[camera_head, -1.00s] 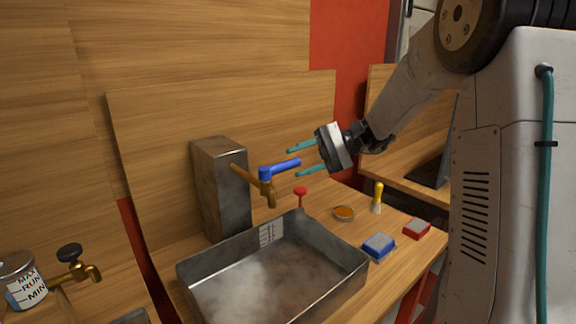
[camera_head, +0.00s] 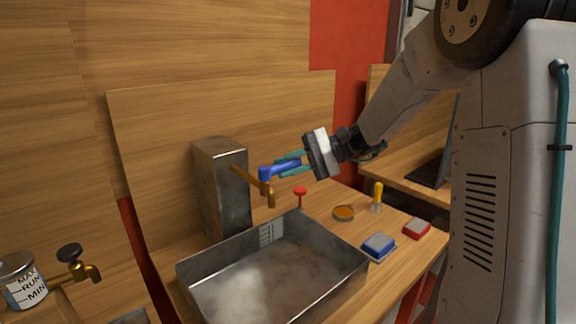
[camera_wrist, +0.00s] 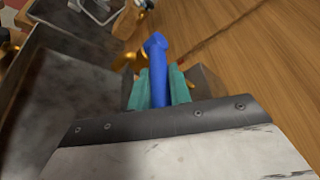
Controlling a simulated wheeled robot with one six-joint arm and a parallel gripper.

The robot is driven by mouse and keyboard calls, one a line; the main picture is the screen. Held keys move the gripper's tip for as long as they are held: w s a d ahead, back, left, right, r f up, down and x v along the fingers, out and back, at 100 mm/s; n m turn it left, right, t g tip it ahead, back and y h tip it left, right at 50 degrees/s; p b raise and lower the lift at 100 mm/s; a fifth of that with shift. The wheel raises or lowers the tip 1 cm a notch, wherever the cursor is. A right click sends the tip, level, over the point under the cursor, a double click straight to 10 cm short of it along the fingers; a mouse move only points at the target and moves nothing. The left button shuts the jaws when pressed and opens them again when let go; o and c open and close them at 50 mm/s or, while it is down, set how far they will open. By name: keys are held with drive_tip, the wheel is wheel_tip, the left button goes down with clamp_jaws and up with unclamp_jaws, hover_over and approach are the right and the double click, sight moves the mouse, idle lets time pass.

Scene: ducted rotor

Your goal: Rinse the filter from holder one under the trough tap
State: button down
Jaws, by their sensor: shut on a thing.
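The trough tap (camera_head: 266,190) is brass with a blue lever (camera_head: 284,169). It juts from a grey metal post over the metal trough (camera_head: 335,290). My gripper (camera_head: 291,163) has its teal fingers on either side of the blue lever and is shut on it. The wrist view also shows the blue lever (camera_wrist: 158,75) between the teal fingers. The lever points right, toward my gripper. Two small framed blocks, one blue-edged (camera_head: 378,246) and one red-edged (camera_head: 417,228), lie on the bench right of the trough. I cannot tell which thing is the filter or holder one.
A red knob (camera_head: 300,193) stands behind the trough. A round orange-filled dish (camera_head: 343,213) and a yellow-handled brush (camera_head: 377,196) stand to its right. A marked jar (camera_head: 22,284) and another brass tap (camera_head: 84,270) are at the lower left.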

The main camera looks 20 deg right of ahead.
drive_tip(key=shift+s+d+m+t+h, duration=0.1)
drive_tip(key=shift+s+m+t, duration=0.15)
drive_tip(key=shift+m+t, duration=0.3)
drive_tip(key=shift+s+a+m+t+h, duration=0.1)
drive_tip(key=shift+s+m+t, duration=0.15)
drive_tip(key=shift+t, duration=0.4)
drive_tip(key=shift+s+d+m+t+h, duration=0.1)
drive_tip(key=shift+s+m+t, duration=0.1)
drive_tip(key=shift+m+t, duration=0.35)
drive_tip(key=c, duration=1.3)
unclamp_jaws()
drive_tip(key=v, duration=0.7)
drive_tip(key=shift+s+d, duration=0.15)
drive_tip(key=shift+d, duration=0.2)
drive_tip(key=shift+r, duration=0.1)
